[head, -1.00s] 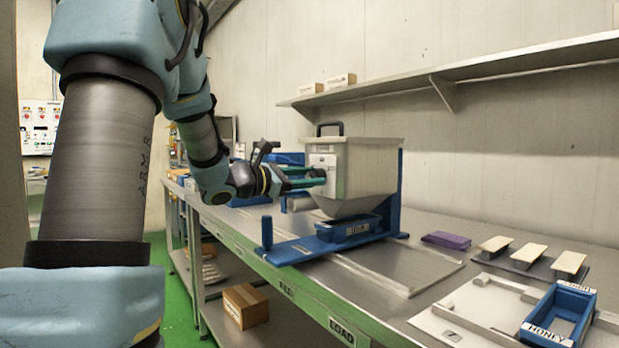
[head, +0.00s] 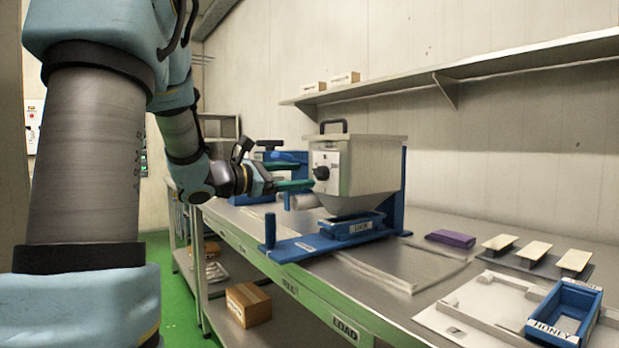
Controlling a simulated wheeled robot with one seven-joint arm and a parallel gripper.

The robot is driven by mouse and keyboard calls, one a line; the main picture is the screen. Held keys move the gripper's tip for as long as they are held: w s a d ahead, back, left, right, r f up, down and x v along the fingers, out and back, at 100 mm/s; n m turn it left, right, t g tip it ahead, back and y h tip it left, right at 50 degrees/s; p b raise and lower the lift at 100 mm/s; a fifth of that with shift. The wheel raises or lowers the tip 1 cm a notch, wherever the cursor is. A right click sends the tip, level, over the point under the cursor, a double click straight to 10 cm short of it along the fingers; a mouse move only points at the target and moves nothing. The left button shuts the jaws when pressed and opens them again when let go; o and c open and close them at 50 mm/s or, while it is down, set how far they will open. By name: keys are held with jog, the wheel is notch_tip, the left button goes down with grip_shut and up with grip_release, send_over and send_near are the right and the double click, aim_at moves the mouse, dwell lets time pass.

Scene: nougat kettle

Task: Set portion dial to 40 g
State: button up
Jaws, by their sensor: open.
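The portion dial (head: 321,173) is a dark round knob on the pale front panel of the hopper (head: 365,168). Its marks are too small to read, so its setting cannot be told. The hopper stands on a blue stand on the bench, above a blue tray (head: 350,228) with a label. My gripper (head: 311,178) has green fingers and points right at the panel. It is open and empty, with its fingertips just left of the dial and apparently apart from it.
A blue upright handle (head: 270,231) stands at the bench's front edge. A purple block (head: 450,238), several pale-topped pieces (head: 536,252) and a blue HONEY frame (head: 565,312) lie to the right. A shelf (head: 470,72) runs along the wall above. Bare bench lies right of the stand.

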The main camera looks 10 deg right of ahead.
jog(key=v, duration=0.6)
jog(key=s+f+m+g+y, duration=0.35)
jog(key=s+f, duration=0.25)
jog(key=f, duration=0.4)
jog(key=s+f+m+g+y, duration=0.35)
jog(key=s+f, duration=0.25)
jog(key=f, duration=0.3)
jog(key=s+a+f+m+t+y, duration=0.1)
jog(key=s+a+f+m+y, duration=0.4)
jog(key=a+f+m+y, duration=0.5)
notch_tip(320, 180, up, 15)
jog(key=m+p, duration=0.1)
jog(key=p, duration=1.3)
jog(key=shift+a+h, duration=0.35)
jog(key=shift+h, duration=0.05)
